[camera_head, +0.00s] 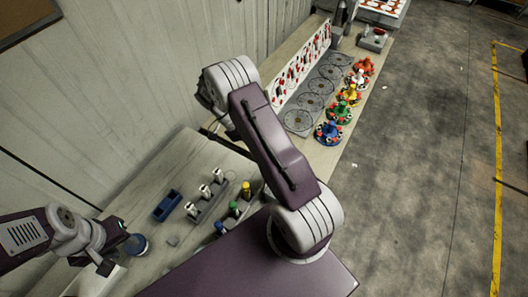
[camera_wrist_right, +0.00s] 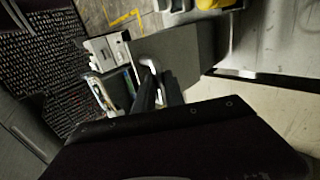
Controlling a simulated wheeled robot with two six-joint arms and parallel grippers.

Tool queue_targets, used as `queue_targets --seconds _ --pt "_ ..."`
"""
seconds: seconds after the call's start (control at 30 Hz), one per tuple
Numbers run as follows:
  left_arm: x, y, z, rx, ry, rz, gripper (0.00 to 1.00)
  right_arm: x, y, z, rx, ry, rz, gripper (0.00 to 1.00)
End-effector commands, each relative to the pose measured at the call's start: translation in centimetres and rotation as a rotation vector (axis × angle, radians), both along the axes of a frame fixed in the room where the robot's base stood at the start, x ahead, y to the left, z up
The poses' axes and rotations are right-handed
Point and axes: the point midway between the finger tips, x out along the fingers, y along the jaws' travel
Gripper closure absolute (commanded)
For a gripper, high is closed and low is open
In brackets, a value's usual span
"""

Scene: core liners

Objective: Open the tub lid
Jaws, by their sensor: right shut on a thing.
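A small round tub-like thing with a blue top (camera_head: 135,245) stands on the light workbench at the lower left of the head view. I cannot tell whether its lid is on. My left gripper (camera_head: 114,251) is right beside it on its left, and partly covers it. Whether its fingers touch the tub or are open is too small to tell. My right arm fills the middle of the head view and its gripper is hidden there. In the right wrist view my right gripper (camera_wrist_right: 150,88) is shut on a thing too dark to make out.
On the workbench (camera_head: 150,228) are a blue open bin (camera_head: 167,205), a rack of white-topped pieces (camera_head: 206,192) and several coloured-capped pieces (camera_head: 240,200). A bench behind holds grey discs (camera_head: 310,103) and coloured clusters (camera_head: 345,103). The floor (camera_head: 420,150) at right is clear.

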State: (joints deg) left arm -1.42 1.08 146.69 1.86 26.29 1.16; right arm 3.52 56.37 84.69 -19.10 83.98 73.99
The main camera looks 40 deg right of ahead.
Motion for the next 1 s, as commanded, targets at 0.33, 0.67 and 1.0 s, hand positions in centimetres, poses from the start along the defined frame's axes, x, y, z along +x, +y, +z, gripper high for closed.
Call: queue_targets --seconds 0.33,0.67,1.0 --pt "0.00 0.00 -0.24 0.000 0.000 0.000 0.64 0.05 0.22 -0.57 0.006 0.000 -0.003 1.00" --pt "0.01 0.00 -0.22 0.000 0.000 0.000 0.64 0.04 0.17 -0.49 0.005 0.001 -0.002 0.64" --pt "0.00 0.00 -0.42 0.000 0.000 0.000 0.64 0.51 0.22 -0.09 0.002 -0.001 0.000 0.64"
